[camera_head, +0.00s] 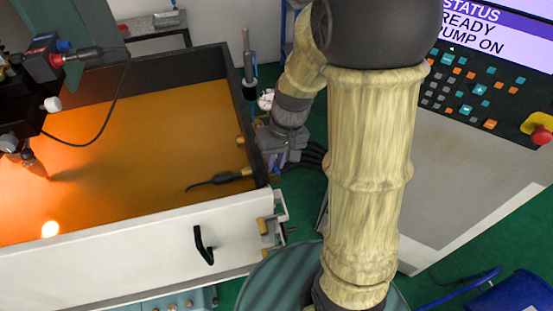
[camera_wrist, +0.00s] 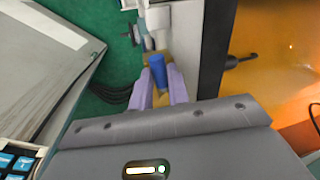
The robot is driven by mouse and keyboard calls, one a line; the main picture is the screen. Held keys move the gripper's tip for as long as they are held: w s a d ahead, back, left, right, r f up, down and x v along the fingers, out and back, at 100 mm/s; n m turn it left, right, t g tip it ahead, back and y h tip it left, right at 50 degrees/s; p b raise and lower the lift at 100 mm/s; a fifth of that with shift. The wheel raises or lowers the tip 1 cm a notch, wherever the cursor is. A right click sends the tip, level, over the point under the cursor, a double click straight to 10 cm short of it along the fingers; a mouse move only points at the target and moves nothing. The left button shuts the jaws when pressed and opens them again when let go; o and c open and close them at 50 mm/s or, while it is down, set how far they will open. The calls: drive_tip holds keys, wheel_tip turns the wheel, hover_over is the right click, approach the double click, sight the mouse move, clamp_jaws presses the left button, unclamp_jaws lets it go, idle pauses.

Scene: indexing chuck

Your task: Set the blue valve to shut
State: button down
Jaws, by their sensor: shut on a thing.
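The blue valve (camera_wrist: 157,66) shows in the wrist view as a short blue handle, pointing nearly up the picture with a slight tilt. My gripper (camera_wrist: 160,82) has its two pale purple fingers on either side of the handle and is shut on it. In the head view my gripper (camera_head: 274,158) is beside the right end of the orange-lit tank, low by its outer wall. The valve is mostly hidden there by my gripper and arm. The valve's body and any position marks are hidden or too small to read.
The open tank (camera_head: 130,251) with a white front wall and black handle (camera_head: 203,245) fills the left. Brass fittings (camera_head: 263,225) stick out at its right end. A grey control cabinet (camera_head: 470,180) stands at the right. Black hoses (camera_wrist: 112,94) run beside the valve.

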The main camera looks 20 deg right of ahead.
drive_tip(key=shift+w+r, duration=0.1)
drive_tip(key=c, duration=1.4)
unclamp_jaws()
drive_tip(key=shift+o, duration=0.3)
drive_tip(key=shift+d+n, duration=0.1)
drive_tip(key=shift+n, duration=0.2)
